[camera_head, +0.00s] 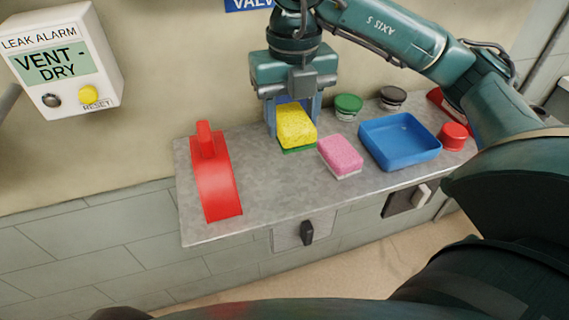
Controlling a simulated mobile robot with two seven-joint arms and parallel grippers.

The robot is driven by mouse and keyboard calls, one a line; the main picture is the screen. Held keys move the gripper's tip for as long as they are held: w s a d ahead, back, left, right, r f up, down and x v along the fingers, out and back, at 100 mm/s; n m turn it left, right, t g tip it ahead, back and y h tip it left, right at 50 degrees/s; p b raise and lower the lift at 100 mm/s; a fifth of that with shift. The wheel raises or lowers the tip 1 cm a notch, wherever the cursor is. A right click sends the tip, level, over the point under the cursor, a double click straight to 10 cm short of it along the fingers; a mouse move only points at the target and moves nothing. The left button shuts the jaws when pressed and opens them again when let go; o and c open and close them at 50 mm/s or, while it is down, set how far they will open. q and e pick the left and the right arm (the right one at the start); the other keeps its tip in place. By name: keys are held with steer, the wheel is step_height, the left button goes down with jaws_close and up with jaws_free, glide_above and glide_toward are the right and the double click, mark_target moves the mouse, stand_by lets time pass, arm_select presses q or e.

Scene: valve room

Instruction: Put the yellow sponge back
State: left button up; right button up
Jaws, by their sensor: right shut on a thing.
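The yellow sponge (296,127) with a green underside is at the back middle of the grey shelf (265,205). My right gripper (292,112) points down from above and is shut on the yellow sponge. Its fingers show behind and beside the sponge, partly hidden by it. I cannot tell whether the sponge touches the shelf or hangs just above it. A pink sponge (340,156) with a white underside lies close to its right. My left gripper is not in view.
A red curved-handled tool (217,185) stands on the left of the shelf. A blue tray (400,140), a green-lidded jar (348,105), a dark-lidded jar (392,97) and a red-capped jar (453,135) stand right. A leak alarm box (65,58) is on the wall.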

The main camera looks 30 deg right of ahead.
glide_above(292, 174)
step_height(292, 174, down, 5)
steer(key=shift+r, duration=0.2)
step_height(292, 174, down, 5)
steer(key=shift+r, duration=0.1)
steer(key=o, duration=0.9)
step_height(292, 174, up, 12)
steer(key=shift+r+p, duration=0.1)
steer(key=shift+p, duration=0.3)
stand_by(0.3)
